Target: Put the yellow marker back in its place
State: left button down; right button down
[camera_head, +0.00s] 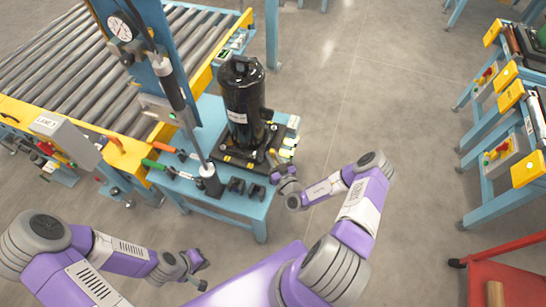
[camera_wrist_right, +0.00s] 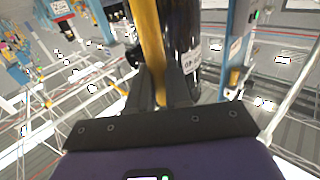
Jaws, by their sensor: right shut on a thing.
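My right gripper (camera_head: 279,166) is just right of the black compressor (camera_head: 243,95), low by the edge of its blue stand. In the right wrist view its dark fingers (camera_wrist_right: 160,95) are shut on a long yellow bar-like thing, which I take to be the yellow marker (camera_wrist_right: 150,45). It points away from the palm, in front of the black cylinder (camera_wrist_right: 185,40). In the head view the marker is too small or hidden to make out clearly. My left gripper (camera_head: 197,270) is empty over the floor at the bottom, its fingers apart.
The blue stand (camera_head: 225,205) carries two small black holders (camera_head: 246,188), a green-handled tool (camera_head: 154,164) and an orange-handled tool (camera_head: 166,147). A roller conveyor (camera_head: 140,60) lies at the left. Blue racks (camera_head: 490,150) and a red cart (camera_head: 500,250) stand right; floor between is clear.

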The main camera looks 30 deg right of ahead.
jog(key=shift+s+d+f+n+y+b, duration=0.1)
jog(key=shift+s+f+n+y+b, duration=0.05)
jog(key=shift+s+n+y+b, duration=0.4)
jog(key=shift+w+f+b, duration=0.15)
jog(key=shift+f+b, duration=1.1)
jog(key=shift+f, duration=0.55)
notch_tip(320, 180, down, 7)
jog(key=b, duration=0.5)
jog(key=shift+b, duration=0.4)
dwell(1.5)
jog(key=c, duration=1)
grip_release()
jog(key=s+p, duration=0.1)
jog(key=s, duration=0.6)
jog(key=shift+s+p, duration=0.25)
jog(key=shift+p, duration=0.15)
